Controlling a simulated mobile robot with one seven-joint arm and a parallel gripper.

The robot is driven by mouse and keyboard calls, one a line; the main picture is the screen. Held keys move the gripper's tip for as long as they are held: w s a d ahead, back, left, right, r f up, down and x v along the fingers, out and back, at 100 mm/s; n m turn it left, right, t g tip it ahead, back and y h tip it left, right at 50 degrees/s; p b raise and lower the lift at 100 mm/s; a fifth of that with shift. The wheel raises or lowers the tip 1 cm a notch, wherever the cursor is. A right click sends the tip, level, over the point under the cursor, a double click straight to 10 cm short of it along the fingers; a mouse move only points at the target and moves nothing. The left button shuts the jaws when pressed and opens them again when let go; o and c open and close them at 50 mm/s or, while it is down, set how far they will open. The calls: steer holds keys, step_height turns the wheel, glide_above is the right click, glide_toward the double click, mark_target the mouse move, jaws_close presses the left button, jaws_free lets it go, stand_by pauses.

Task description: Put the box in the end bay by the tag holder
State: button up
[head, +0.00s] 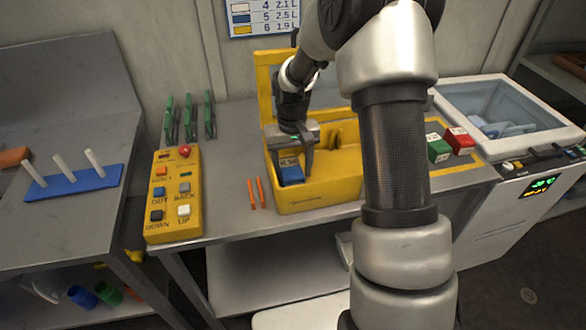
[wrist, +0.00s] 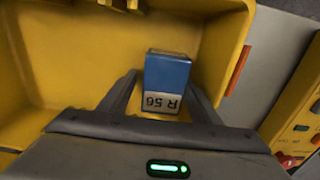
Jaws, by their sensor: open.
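The blue box (head: 291,173) stands in the left end bay of the yellow caddy (head: 318,199) on the bench. In the wrist view the box (wrist: 167,74) has a blue face and a white label reading "R 56". My gripper (head: 292,150) reaches down into that bay. In the wrist view my gripper (wrist: 162,95) is open, with one finger on each side of the box; I cannot tell whether either finger touches it. I cannot make out a tag holder for certain.
A yellow button panel (head: 173,209) and two orange sticks (head: 255,193) lie left of the caddy. A green box (head: 438,149) and a red box (head: 459,140) stand to its right, before a white machine with a clear-lidded bin (head: 505,115). Green racks (head: 189,118) stand behind.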

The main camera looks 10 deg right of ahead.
steer(key=shift+a, duration=0.55)
steer(key=shift+r, duration=0.25)
step_height(320, 180, up, 17)
steer(key=p, duration=0.1)
steer(key=shift+d, duration=0.45)
steer(key=s+r+t+p, duration=0.3)
steer(key=s+r+p, duration=0.2)
steer(key=s+r, duration=0.8)
steer(key=s+r+t+p, duration=0.2)
steer(key=s+r+p, duration=0.1)
steer(key=s, duration=0.9)
steer(key=shift+r+t, duration=0.3)
steer(key=shift+r, duration=0.1)
